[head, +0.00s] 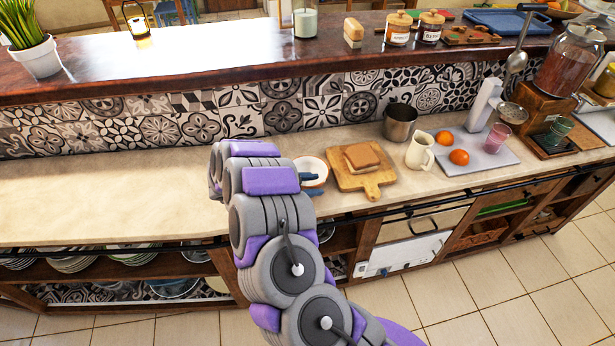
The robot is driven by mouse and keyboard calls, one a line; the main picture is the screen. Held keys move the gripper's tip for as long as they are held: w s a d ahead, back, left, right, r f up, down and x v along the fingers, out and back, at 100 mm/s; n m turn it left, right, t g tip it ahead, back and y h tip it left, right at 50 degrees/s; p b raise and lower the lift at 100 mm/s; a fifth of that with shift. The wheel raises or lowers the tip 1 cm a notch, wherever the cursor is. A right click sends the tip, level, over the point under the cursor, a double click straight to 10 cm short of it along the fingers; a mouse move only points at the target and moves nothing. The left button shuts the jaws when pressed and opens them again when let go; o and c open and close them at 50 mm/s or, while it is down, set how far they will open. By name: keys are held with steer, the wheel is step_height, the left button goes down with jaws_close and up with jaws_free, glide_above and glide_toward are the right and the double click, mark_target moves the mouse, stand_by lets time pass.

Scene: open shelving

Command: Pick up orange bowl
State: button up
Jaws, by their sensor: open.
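A small round bowl (315,165) with a pale inside and a reddish-orange edge sits on the counter, just left of the cutting board. It is the only thing here that looks like the orange bowl, and its left part is hidden behind my arm. My gripper (311,184) shows as two dark bluish fingertips poking out to the right of my arm, in front of the bowl in the picture. The fingers are apart, and I see nothing between them. The rest of the gripper is hidden by my arm, and I cannot tell whether it touches the bowl.
A cutting board (374,186) with bread (361,156) lies right of the bowl. Beyond are a metal pot (399,122), a cream jug (420,151) and a tray (492,154) with oranges. The counter (95,195) is clear on the left. A dark rail (395,211) runs along its front edge.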

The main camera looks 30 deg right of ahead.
steer(key=shift+a, duration=0.15)
jaws_close()
stand_by(0.4)
